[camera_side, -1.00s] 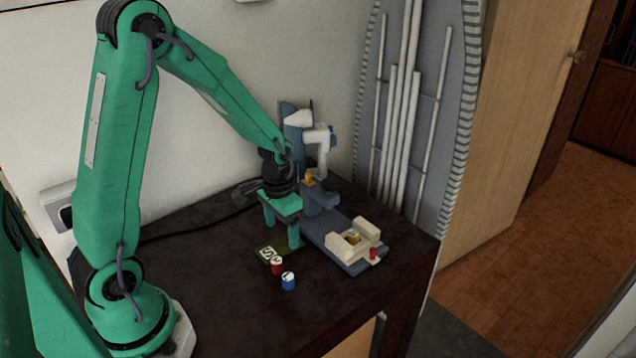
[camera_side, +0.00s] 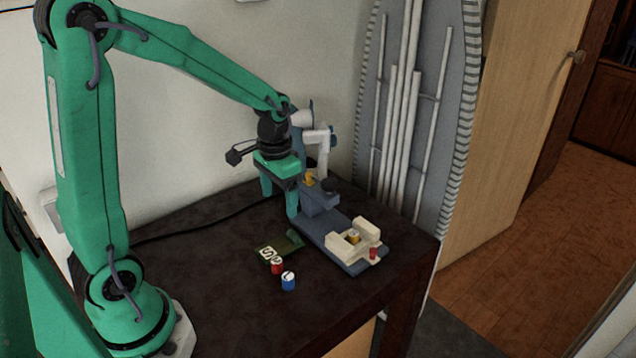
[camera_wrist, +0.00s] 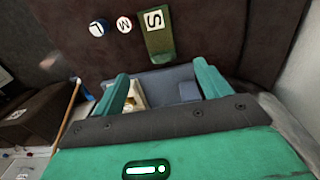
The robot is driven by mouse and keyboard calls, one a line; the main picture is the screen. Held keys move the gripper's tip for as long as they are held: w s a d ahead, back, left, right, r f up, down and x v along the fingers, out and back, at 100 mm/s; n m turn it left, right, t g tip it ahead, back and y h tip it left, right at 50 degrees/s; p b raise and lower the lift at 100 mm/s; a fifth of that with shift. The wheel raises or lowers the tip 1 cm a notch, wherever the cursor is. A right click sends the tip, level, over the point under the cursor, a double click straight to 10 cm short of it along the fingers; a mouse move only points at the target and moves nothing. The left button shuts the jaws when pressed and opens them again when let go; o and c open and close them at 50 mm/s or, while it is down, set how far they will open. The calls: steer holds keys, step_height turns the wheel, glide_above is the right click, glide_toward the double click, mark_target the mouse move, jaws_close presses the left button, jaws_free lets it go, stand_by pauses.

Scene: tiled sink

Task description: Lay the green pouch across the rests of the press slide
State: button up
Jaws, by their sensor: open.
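The green pouch (camera_side: 285,243) lies flat on the dark table, left of the press, with a white "S" label at its near end. It also shows at the top of the wrist view (camera_wrist: 159,44). The press slide (camera_side: 346,248) has cream rests standing apart at the front end of the blue press base (camera_side: 318,229); something yellow sits between them. In the wrist view the slide is partly hidden by a finger (camera_wrist: 139,98). My gripper (camera_side: 279,197) is open and empty, fingers pointing down, above the table behind the pouch; the fingers also show in the wrist view (camera_wrist: 160,76).
A red can (camera_side: 277,268) and a blue can (camera_side: 288,282) stand close in front of the pouch. The blue-and-white press column (camera_side: 318,138) rises behind my gripper. A red knob (camera_side: 373,253) is at the slide's front.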

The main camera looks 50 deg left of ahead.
stand_by(0.4)
steer(key=s+d+r+t, duration=0.2)
steer(key=s+d+r, duration=0.1)
steer(key=s+r, duration=0.3)
steer(key=s+d+r+t, duration=0.3)
steer(key=s+r, duration=0.3)
steer(key=shift+s+d+t, duration=0.25)
steer(key=shift+t, duration=0.05)
steer(key=shift+o, duration=0.6)
steer(key=shift+r, duration=0.1)
